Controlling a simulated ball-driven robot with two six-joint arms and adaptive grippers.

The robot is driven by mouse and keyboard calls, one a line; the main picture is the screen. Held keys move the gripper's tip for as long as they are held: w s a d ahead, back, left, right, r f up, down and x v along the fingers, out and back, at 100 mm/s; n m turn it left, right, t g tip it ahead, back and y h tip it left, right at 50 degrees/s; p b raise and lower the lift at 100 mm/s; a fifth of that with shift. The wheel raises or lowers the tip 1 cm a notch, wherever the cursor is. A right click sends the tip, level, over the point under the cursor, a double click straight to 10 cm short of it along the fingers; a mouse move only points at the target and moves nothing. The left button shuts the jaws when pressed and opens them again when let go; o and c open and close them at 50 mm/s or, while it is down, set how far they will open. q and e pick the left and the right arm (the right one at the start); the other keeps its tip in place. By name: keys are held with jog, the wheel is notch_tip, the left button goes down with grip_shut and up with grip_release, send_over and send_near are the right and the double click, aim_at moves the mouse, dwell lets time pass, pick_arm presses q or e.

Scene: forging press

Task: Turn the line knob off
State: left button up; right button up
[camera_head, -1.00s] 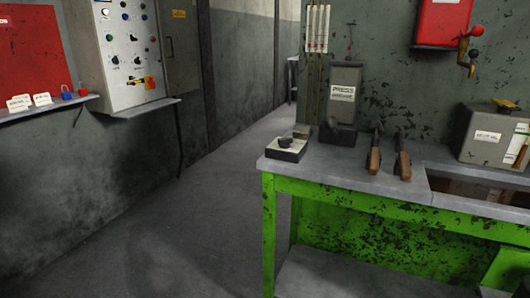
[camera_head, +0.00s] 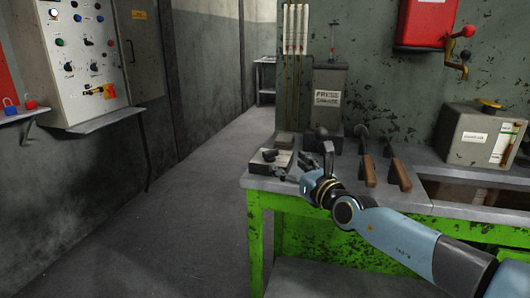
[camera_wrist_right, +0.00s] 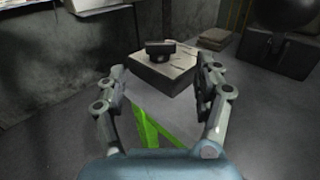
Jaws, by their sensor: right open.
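A small pale box with a black knob (camera_head: 270,155) on its top stands at the left corner of the green bench (camera_head: 300,178). In the right wrist view the black knob (camera_wrist_right: 160,47) sits on the box (camera_wrist_right: 172,72), ahead of and between my right fingers. My right gripper (camera_head: 314,166) is just right of the box in the head view. It is open and empty, and it also shows in the wrist view (camera_wrist_right: 162,74) with its fingers spread wide. No contact with the knob shows. The knob's lettering is too small to read. My left gripper is out of view.
A grey press box (camera_head: 329,92) with a black lever stands behind my gripper. Two wooden-handled tools (camera_head: 397,172) lie to the right. A grey box with a yellow-ringed button (camera_head: 480,137) is further right. A control panel (camera_head: 85,60) hangs on the left wall.

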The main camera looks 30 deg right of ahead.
aim_at(272, 152)
jog(key=w+b, duration=0.1)
jog(key=w, duration=0.2)
jog(key=w+b, duration=0.2)
jog(key=w, duration=0.1)
jog(key=w+b, duration=0.2)
jog(key=shift+w+d+f, duration=0.25)
jog(key=shift+w+d, duration=0.1)
jog(key=shift+w, duration=0.05)
jog(key=shift+w+r+b, duration=0.2)
jog(key=shift+w+b, duration=0.25)
jog(key=shift+w, duration=0.05)
jog(key=shift+r, duration=0.1)
